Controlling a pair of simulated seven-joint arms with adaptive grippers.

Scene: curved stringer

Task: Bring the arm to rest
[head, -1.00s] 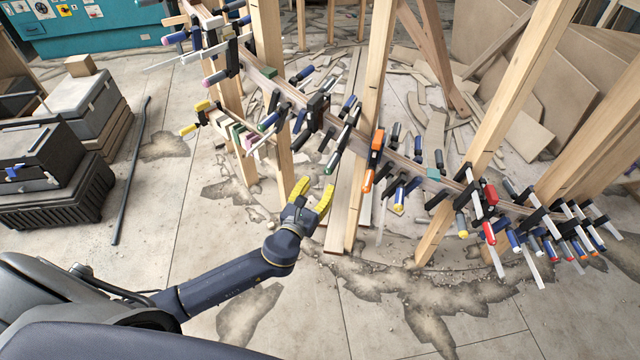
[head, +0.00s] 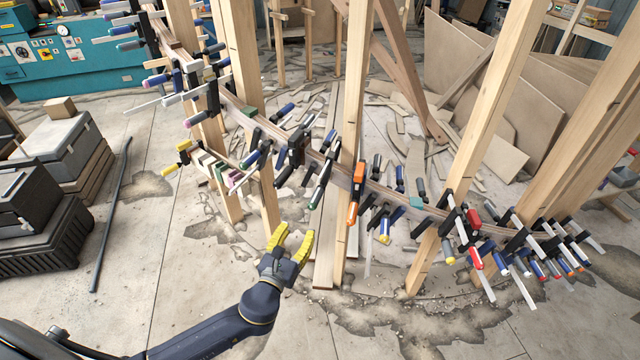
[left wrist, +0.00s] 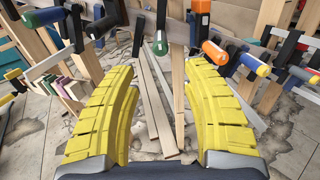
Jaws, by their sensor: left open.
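My left gripper (head: 291,243) has yellow padded fingers and a dark blue arm that comes in from the lower left of the head view. Its fingers stand apart and nothing is between them. It is in front of and below the curved wooden stringer (head: 331,171), apart from it as far as I can tell. In the left wrist view the two yellow fingers (left wrist: 160,100) are spread, with clamps and wooden posts beyond them. The stringer carries many bar clamps, one with an orange handle (head: 354,206). My right gripper is not in view.
Upright wooden posts (head: 350,120) hold the stringer. Stacked dark cases (head: 45,225) and a dark rod (head: 110,215) are on the left floor. A teal machine (head: 75,55) stands at the back left. Plywood sheets (head: 535,110) lean at the right. Floor at the front left is open.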

